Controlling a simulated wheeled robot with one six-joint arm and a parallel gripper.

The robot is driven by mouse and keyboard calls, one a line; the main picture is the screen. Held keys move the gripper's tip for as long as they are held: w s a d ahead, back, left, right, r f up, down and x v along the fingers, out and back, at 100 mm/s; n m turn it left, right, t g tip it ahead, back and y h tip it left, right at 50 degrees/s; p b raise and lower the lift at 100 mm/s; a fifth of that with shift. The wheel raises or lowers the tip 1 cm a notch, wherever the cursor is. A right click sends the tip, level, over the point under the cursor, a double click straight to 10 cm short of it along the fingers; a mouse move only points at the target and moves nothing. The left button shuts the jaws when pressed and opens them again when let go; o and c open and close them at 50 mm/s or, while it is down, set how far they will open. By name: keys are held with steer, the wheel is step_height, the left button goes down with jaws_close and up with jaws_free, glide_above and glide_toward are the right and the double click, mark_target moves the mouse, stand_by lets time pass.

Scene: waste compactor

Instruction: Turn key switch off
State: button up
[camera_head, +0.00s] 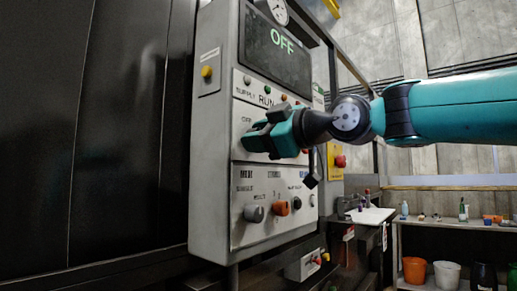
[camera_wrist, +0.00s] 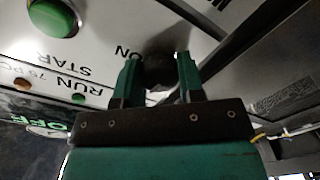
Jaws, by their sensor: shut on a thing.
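My gripper (camera_head: 252,137) is at the front of the grey control panel (camera_head: 215,130), below the "RUN" label and beside the "OF" lettering. In the wrist view, the two green fingers of my gripper (camera_wrist: 158,62) are closed around a dark knob-like part, the key switch (camera_wrist: 158,72), next to the "ON" label. The head view hides the switch behind the fingers. The screen (camera_head: 275,50) above reads "OFF" in green.
A grey knob (camera_head: 254,213) and an orange knob (camera_head: 281,208) sit below my gripper on the panel. A yellow button (camera_head: 207,71) is at upper left, and a red button (camera_head: 340,161) on a yellow box is at right. Buckets (camera_head: 414,270) stand under a bench at far right.

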steer(key=shift+n+b, duration=0.3)
steer(key=shift+n, duration=0.2)
steer(key=o, duration=0.9)
steer(key=shift+d, duration=0.1)
steer(key=b+v, duration=0.2)
steer(key=v, duration=1.5)
steer(key=shift+s+d+b, duration=0.1)
steer(key=shift+d+b, duration=0.05)
steer(key=shift+b, duration=0.25)
